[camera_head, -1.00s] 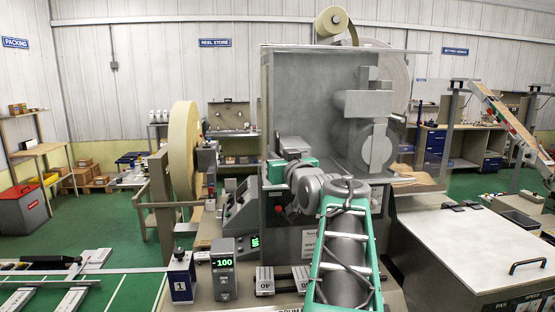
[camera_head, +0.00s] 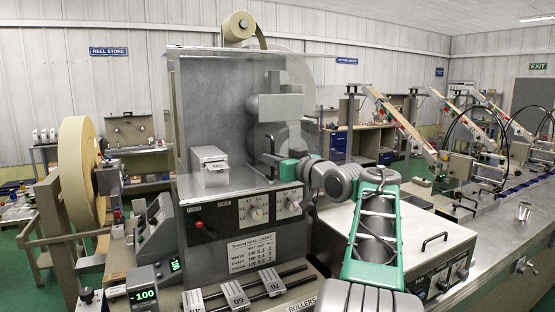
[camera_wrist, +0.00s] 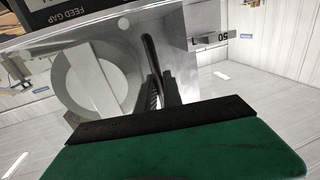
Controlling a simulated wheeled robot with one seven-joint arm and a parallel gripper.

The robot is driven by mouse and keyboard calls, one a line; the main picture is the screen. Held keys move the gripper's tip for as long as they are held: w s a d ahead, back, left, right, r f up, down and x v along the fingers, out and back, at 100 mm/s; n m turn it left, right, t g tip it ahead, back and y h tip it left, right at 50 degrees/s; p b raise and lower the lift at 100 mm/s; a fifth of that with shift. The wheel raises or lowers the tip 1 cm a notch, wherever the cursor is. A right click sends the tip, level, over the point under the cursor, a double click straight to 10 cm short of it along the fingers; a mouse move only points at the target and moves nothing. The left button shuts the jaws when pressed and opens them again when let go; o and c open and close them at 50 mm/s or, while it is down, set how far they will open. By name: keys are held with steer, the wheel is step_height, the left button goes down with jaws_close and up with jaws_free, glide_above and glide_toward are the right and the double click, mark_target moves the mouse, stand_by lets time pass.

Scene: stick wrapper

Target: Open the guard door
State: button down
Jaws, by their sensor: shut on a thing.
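The guard door is a clear panel (camera_head: 225,95) across the front of the grey wrapping machine, upright in the head view. Its dark bar handle (camera_head: 270,145) stands near its lower right. My gripper (camera_head: 272,160) comes in from the right and is shut on the handle. In the wrist view, the handle (camera_wrist: 151,62) runs down between my dark ridged fingers (camera_wrist: 158,92). Behind the panel are a grey block marked 50 (camera_head: 209,165) and a round disc, which also shows in the wrist view (camera_wrist: 88,75). I cannot tell whether the door stands ajar.
A roller rack (camera_head: 250,290) lies in front. A cream reel (camera_head: 80,170) stands left. A white-topped cabinet (camera_head: 400,225) and steel counter (camera_head: 495,220) lie right.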

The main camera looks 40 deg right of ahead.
steer(key=shift+d+r, duration=0.15)
steer(key=c, duration=1.8)
jaws_free()
steer(key=shift+o, duration=0.2)
steer(key=shift+s, duration=0.1)
steer(key=s+b, duration=0.3)
steer(key=s, duration=0.4)
steer(key=shift+s, duration=0.35)
